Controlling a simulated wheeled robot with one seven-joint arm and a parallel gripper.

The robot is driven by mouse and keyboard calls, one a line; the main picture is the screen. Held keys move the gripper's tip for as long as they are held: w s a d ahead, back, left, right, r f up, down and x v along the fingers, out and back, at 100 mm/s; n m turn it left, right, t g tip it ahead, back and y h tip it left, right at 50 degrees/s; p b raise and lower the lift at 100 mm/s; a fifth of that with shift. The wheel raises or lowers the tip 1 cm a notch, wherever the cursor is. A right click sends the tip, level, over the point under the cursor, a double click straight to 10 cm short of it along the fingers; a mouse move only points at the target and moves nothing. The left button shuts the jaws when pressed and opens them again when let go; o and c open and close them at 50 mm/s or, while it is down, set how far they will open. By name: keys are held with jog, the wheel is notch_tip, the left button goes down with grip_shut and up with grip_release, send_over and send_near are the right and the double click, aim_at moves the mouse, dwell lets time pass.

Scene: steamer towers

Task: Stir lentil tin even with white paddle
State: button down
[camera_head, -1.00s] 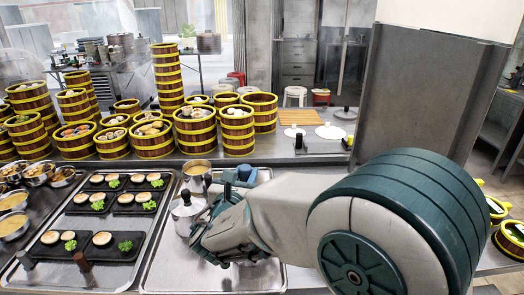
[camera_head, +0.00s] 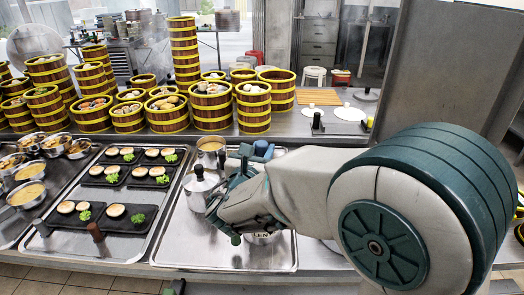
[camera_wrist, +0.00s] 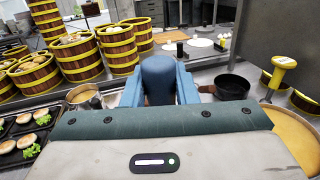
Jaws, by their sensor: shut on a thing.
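My gripper (camera_head: 222,196) is over the right part of a metal tray. In the wrist view my gripper (camera_wrist: 160,92) shows two teal fingers around a dark blue rounded piece, which I cannot identify. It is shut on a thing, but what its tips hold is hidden. A metal tin with a label reading "LEN" (camera_head: 262,238) stands on the tray under my gripper, mostly covered by it. Its contents are hidden. I cannot make out a white paddle in either view.
A lidded metal pot (camera_head: 198,190) stands just left of my gripper, with an open tin (camera_head: 210,145) behind it. Black plates of food (camera_head: 102,175) lie on the left tray. Steamer towers (camera_head: 183,55) line the back. The tray's front (camera_head: 195,255) is clear.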

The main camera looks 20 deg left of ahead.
jog(key=shift+f+b, duration=5.9)
jog(key=shift+f, duration=0.7)
jog(key=shift+d, duration=0.1)
